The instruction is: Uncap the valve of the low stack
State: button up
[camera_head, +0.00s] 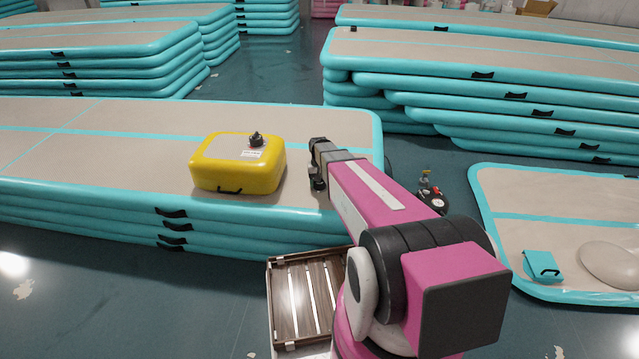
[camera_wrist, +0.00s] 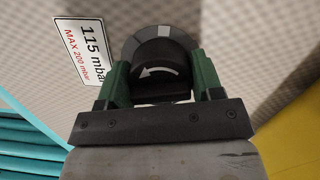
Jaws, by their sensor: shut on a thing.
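The low stack (camera_head: 75,160) of teal-edged beige inflatable tracks lies across the left and middle of the head view. My gripper (camera_head: 317,183) is over its top near the right end, pointing down. In the wrist view, my gripper (camera_wrist: 160,88) has its two green fingers on either side of a round black valve cap (camera_wrist: 157,68) with a white curved arrow, shut on it. A grey ring with a pale mark surrounds the far side of the cap. A white label (camera_wrist: 82,50) beside it reads 115 mbar, MAX 200 mbar. My arm hides the valve in the head view.
A yellow box (camera_head: 238,165) with a black knob stands on the low stack, left of my gripper. A slatted wooden crate (camera_head: 305,300) is in front. A taller stack (camera_head: 480,90) stands behind right. A single track (camera_head: 550,210) lies at right, with small items on the floor beside it.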

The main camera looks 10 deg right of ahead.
jog(key=shift+n, duration=1.1)
jog(key=shift+n, duration=0.6)
jog(key=n, duration=0.4)
jog(key=shift+d+h, duration=0.1)
jog(key=shift+h, duration=0.3)
jog(key=n, duration=0.4)
jog(key=shift+t, duration=0.3)
jog(key=shift+n, duration=0.6)
jog(key=shift+w+n+h, duration=0.1)
jog(key=shift+n+h, duration=0.2)
jog(key=shift+n, duration=0.9)
